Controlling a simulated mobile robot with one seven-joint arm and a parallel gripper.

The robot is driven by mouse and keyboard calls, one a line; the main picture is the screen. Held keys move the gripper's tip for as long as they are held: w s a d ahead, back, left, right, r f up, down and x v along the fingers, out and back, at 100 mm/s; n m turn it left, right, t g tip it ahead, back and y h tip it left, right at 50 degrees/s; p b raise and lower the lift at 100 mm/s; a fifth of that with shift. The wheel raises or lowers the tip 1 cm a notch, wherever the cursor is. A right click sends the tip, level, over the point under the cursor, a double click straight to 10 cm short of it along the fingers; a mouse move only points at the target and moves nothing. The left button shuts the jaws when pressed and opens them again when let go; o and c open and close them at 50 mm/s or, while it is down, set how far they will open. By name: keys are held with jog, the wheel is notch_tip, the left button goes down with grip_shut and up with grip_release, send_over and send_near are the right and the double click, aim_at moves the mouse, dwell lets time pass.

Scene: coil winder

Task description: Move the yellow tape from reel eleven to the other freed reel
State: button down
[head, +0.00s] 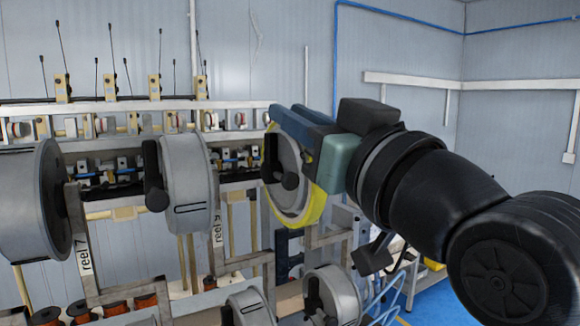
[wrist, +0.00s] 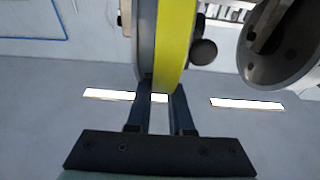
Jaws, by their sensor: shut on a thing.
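The yellow tape (head: 314,205) shows as a bright band around a grey disc with a black knob (head: 288,181), right of reel 9 (head: 187,183) in the head view. My gripper (head: 287,117) comes in from the right, with its blue fingers at the tape's upper edge. In the wrist view the yellow tape (wrist: 174,45) rises from between the two fingers (wrist: 161,92), beside a grey face. My gripper is shut on the tape. No label for reel eleven is readable, and I cannot tell whether the tape is seated on a holder.
Reel 7 (head: 32,200) stands at the far left, with grey reels (head: 335,292) low in front. A grey reel (wrist: 275,50) is at the right in the wrist view. Frame bars (head: 228,264) and a rail with upright rods (head: 110,107) crowd the left. The wall (head: 515,125) lies behind.

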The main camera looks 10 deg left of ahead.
jog(key=shift+s+a, duration=0.2)
jog(key=shift+a, duration=0.1)
dwell(0.4)
jog(key=c, duration=1.2)
grip_release()
jog(key=shift+o, duration=0.2)
jog(key=shift+f+b, duration=0.15)
jog(key=shift+b, duration=0.2)
grip_shut()
dwell(0.5)
jog(key=shift+a, duration=0.1)
dwell(0.5)
jog(key=shift+r, duration=0.2)
